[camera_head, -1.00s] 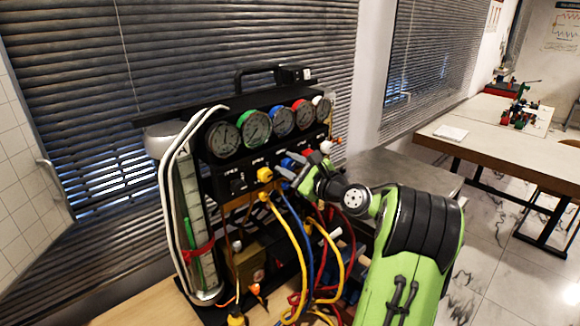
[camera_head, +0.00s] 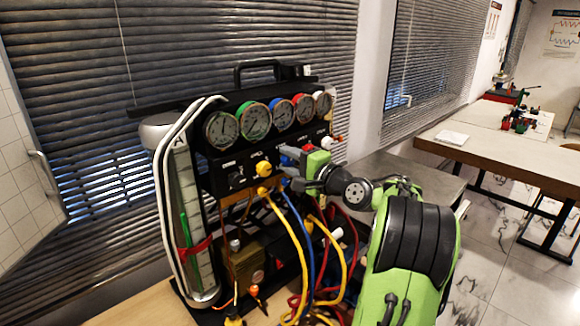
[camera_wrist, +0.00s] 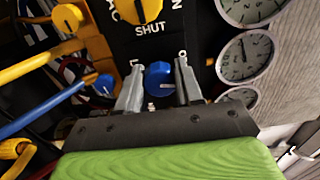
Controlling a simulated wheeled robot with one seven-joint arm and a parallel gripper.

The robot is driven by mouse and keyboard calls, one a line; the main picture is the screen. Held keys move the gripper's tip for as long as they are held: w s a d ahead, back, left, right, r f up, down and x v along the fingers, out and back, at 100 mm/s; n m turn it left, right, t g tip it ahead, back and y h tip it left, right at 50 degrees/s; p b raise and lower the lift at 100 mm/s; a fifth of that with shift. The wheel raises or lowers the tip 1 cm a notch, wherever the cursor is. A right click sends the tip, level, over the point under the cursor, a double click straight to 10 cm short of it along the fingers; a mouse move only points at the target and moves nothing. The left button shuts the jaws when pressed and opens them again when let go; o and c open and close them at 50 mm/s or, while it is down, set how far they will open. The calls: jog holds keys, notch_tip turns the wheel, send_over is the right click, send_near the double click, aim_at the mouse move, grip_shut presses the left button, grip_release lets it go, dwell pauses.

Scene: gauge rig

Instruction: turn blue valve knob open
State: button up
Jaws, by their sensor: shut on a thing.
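The blue valve knob (camera_wrist: 160,78) sits between the two grey fingers of my gripper (camera_wrist: 160,82) in the wrist view. My gripper is shut on it, with a finger on either side. In the head view my gripper (camera_head: 288,174) reaches the front of the black gauge panel from the right, and only a little blue of the knob (camera_head: 284,160) shows behind the fingers. The panel's marks near the knob are partly hidden by the fingers. A yellow knob (camera_wrist: 140,8) above it lies over the word SHUT.
Several round gauges (camera_head: 252,120) line the panel's top. Yellow (camera_head: 264,169), red and white knobs (camera_head: 327,142) flank the blue one. Yellow, blue and red hoses (camera_head: 303,230) hang below my gripper. A clear cylinder (camera_head: 185,215) stands at the rig's left.

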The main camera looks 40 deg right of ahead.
jog(key=shift+f+n+b, duration=0.15)
jog(key=shift+n+b, duration=0.4)
jog(key=shift+n, duration=0.45)
jog(key=o, duration=1)
jog(key=shift+o, duration=0.2)
jog(key=shift+s, duration=0.1)
jog(key=s, duration=1.5)
jog(key=shift+s+d+b, duration=0.2)
jog(key=shift+s+b, duration=0.05)
jog(key=shift+b, duration=0.2)
